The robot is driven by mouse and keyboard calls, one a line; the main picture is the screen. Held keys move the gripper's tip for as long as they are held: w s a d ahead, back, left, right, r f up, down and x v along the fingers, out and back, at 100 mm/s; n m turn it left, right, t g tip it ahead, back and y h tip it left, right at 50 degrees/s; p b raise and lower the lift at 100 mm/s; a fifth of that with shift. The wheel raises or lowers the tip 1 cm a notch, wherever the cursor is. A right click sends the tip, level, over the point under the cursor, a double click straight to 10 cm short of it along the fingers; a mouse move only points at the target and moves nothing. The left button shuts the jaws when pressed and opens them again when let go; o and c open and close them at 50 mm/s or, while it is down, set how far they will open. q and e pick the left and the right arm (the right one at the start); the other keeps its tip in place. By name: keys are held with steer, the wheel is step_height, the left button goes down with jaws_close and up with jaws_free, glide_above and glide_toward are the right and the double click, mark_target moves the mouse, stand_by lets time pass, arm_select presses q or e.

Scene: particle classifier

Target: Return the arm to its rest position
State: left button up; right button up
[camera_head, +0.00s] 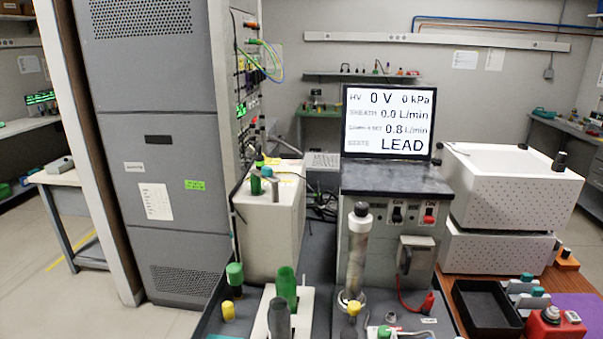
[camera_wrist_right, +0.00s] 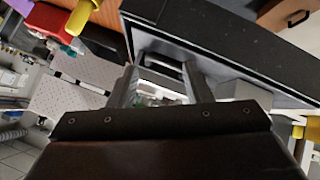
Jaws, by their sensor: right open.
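My right gripper (camera_wrist_right: 163,85) shows in the right wrist view, its two grey fingers spread apart with a gap between them. I see nothing held in the gap; a pale surface and a dark slot show behind it. Neither arm nor gripper can be made out in the head view, so the right arm's place over the bench cannot be told from there. My left gripper is in neither view.
A metal column (camera_head: 353,255) stands upright before the instrument with the lit monitor (camera_head: 387,122). White perforated boxes (camera_head: 510,190) stand to its right, behind a black tray (camera_head: 487,309) and a red device (camera_head: 552,325). Green-capped and yellow-capped items crowd the bench's front left. A tall grey cabinet (camera_head: 160,120) stands left.

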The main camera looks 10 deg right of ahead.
steer(key=s+a+f+m+g+y, duration=0.1)
steer(key=s+a+f+g, duration=0.15)
steer(key=s, duration=0.25)
steer(key=s+a+f+m+g+y, duration=0.1)
steer(key=s+a+f+g, duration=0.15)
steer(key=s, duration=0.35)
step_height(320, 180, down, 30)
steer(key=d+g+b, duration=0.1)
steer(key=d+b, duration=0.1)
steer(key=b, duration=0.3)
steer(key=s+f+b, duration=0.2)
steer(key=s+f, duration=0.5)
steer(key=f, duration=0.2)
steer(key=s+a+f+g+y+b, duration=0.1)
steer(key=s+f+b, duration=0.1)
steer(key=s+f, duration=0.5)
step_height(320, 180, down, 3)
steer(key=shift+s+f, duration=0.1)
steer(key=shift+s, duration=0.15)
steer(key=shift+a, duration=0.1)
steer(key=shift+c, duration=1)
